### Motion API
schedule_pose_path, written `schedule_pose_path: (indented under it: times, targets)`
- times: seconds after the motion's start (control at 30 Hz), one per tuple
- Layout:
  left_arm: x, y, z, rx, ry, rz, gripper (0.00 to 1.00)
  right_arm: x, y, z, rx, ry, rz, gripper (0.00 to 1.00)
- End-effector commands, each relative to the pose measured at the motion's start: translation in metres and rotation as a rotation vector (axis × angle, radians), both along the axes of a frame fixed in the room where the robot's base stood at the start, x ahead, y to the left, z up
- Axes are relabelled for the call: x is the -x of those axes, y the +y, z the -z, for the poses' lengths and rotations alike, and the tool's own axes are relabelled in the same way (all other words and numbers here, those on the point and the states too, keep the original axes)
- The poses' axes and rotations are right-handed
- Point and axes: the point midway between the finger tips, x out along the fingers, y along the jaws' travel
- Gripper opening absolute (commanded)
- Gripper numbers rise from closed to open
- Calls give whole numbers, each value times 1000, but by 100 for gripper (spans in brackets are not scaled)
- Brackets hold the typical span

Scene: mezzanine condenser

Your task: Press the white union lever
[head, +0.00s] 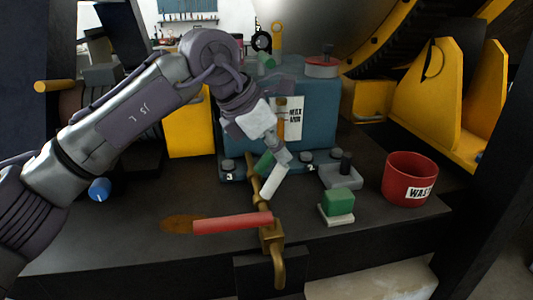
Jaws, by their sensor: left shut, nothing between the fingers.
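The white union lever (273,183) is a short pale bar beside the brass pipe (252,168) near the middle of the bench. It slants down to the left. My left gripper (284,156) comes in from the left and points down, shut and empty, with its tips just above the upper end of the white lever. I cannot tell whether they touch. A green piece (264,162) sits just left of the tips. My right gripper is out of view.
A red lever (232,222) lies in front on the brass fitting (270,238). A blue box (312,112) stands behind. To the right are a green block (338,202) on a white pad and a red waste bin (407,172).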

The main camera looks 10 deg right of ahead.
Motion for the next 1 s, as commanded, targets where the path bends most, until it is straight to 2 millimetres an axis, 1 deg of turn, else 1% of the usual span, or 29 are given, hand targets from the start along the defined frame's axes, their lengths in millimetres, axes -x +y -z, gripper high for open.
schedule_pose_path:
  times: [0.1,0.4,0.87,1.0]
  targets:
    - [0,-7,3,-1,0,1,0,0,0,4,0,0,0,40]
    - [0,-12,4,2,0,1,0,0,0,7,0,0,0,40]
    - [0,-12,3,2,0,0,0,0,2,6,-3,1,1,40]
    - [0,-6,-7,2,-2,0,0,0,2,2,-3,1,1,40]
